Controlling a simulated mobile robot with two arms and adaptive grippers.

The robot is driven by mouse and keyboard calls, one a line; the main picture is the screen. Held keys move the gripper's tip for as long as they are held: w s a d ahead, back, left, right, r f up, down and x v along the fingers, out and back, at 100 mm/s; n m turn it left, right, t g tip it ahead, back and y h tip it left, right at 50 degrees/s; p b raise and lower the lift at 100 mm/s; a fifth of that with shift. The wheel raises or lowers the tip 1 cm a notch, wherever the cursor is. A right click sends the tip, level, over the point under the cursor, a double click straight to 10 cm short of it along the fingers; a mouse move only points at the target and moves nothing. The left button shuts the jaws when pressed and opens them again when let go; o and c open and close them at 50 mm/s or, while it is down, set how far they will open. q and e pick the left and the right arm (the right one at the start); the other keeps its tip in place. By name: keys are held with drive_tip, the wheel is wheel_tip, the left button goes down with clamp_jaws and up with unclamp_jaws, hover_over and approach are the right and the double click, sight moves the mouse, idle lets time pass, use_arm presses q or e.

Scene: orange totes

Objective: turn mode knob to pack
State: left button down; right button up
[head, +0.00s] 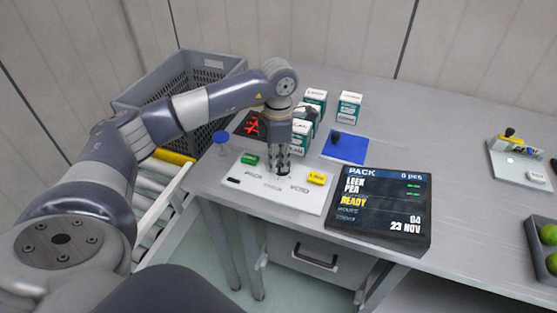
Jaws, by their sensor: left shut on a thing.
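A white control panel (315,205) lies on the grey table, with a PACK label on its left and a label that seems to read VOID on its right. My left gripper (281,172) points straight down at the panel's middle and is shut on the mode knob, which its fingers mostly hide. I cannot tell which way the knob points. A black display (380,232) right of the panel reads PACK, 0 pcs and READY. My right gripper is not in view.
A grey crate (168,86) is at the back left.

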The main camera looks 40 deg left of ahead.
use_arm(q)
drive_tip(key=c, duration=1.6)
unclamp_jaws()
drive_tip(key=shift+c, duration=0.2)
drive_tip(key=shift+r, duration=0.1)
wheel_tip(320, 180, up, 12)
